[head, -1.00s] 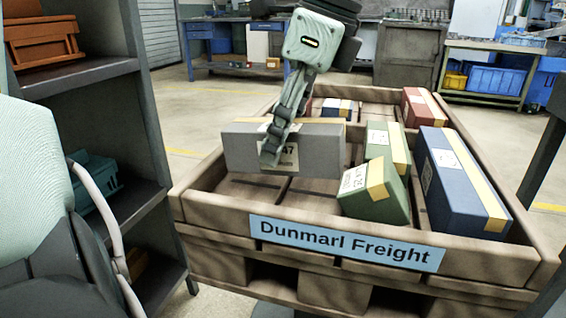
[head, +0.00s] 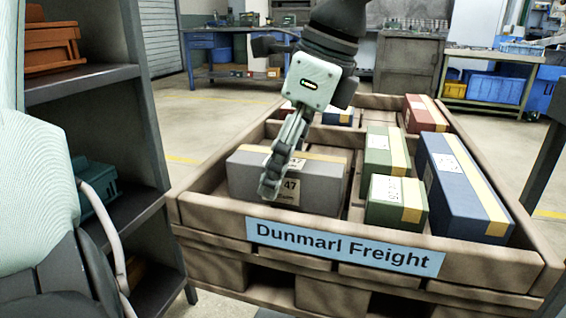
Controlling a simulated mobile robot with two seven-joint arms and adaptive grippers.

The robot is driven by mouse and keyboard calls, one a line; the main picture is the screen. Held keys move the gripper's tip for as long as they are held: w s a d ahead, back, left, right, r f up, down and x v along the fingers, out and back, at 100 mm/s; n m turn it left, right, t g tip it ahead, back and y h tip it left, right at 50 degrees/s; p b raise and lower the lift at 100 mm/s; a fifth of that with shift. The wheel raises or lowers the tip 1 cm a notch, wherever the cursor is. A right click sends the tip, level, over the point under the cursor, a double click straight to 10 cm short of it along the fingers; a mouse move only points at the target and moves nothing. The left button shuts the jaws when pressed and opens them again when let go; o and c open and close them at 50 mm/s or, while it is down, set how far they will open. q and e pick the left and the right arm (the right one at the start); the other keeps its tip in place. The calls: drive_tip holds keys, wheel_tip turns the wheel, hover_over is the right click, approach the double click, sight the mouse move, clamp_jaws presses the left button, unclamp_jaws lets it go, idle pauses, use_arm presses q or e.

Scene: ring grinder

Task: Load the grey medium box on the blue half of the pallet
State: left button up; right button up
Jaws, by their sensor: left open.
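The grey medium box (head: 245,182) with a yellow tape strip and a white label rests low inside the near left part of the wooden pallet (head: 480,263). The pallet's near side bears a light blue sign (head: 345,247) reading "Dunmarl Freight". My left gripper (head: 269,188) comes down from above, open, with its fingers in front of the box's near face, partly hiding the label. Whether the fingers touch the box is unclear. My right gripper is not in view.
Two green boxes (head: 384,214) and a long blue box (head: 462,185) fill the pallet's near right. A red box (head: 425,113) lies farther back. A dark shelf (head: 85,80) stands close on the left.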

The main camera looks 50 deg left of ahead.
use_arm(q)
drive_tip(key=p+v, duration=0.3)
drive_tip(key=v, duration=0.9)
